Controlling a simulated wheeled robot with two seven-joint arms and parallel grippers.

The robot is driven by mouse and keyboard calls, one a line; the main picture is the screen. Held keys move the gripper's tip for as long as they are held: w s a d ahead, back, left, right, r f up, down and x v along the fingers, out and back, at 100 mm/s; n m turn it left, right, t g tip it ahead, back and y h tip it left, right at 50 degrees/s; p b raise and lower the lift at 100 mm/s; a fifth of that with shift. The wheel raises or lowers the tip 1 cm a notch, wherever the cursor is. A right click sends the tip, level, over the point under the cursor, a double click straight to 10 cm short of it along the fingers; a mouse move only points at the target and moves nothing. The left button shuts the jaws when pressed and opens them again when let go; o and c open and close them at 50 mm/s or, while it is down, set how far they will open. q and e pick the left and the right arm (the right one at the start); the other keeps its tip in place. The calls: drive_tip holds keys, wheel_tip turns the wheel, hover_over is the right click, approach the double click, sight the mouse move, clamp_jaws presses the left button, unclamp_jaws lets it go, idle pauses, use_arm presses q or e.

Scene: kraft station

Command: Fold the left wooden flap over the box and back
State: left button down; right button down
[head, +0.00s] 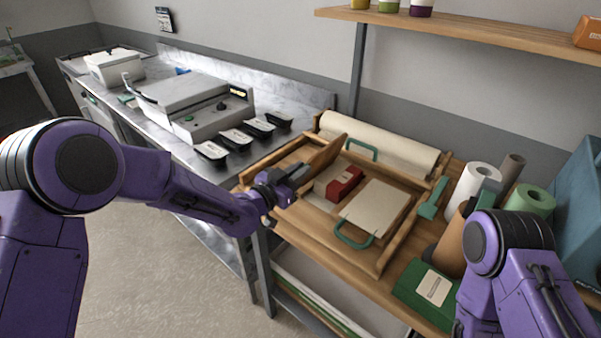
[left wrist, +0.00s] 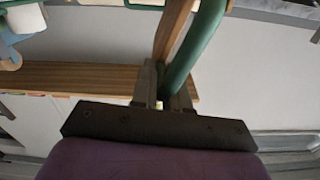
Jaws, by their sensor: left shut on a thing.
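The wooden fold-up station (head: 385,262) lies on the bench at the right in the head view. Its left wooden flap (head: 322,158) stands up at a tilt along the left side. My left gripper (head: 287,185) is at the near end of this flap. In the left wrist view, my left gripper (left wrist: 162,98) is shut on a green handle (left wrist: 196,50) beside a wooden edge (left wrist: 172,28). A red-and-tan box (head: 342,183) lies in the station, right of the flap. The right gripper is out of view; only my right arm shows.
A pale panel with green handles (head: 376,208) lies right of the box. A paper roll (head: 380,146) lies behind. Upright rolls (head: 478,180) and a green box (head: 424,290) stand at the right. Black trays (head: 236,139) sit on the steel counter at left.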

use_arm(q)
drive_tip(key=w+a+n, duration=0.1)
drive_tip(key=a+n, duration=0.1)
drive_tip(key=w+a+n, duration=0.2)
drive_tip(key=n, duration=0.1)
drive_tip(key=shift+w+a+r+b, duration=0.1)
drive_tip(key=shift+w+a+b, duration=0.1)
drive_tip(key=shift+a+b, duration=0.15)
drive_tip(key=shift+w+a, duration=0.1)
drive_tip(key=shift+a, duration=0.05)
idle(0.4)
drive_tip(key=c, duration=1.1)
unclamp_jaws()
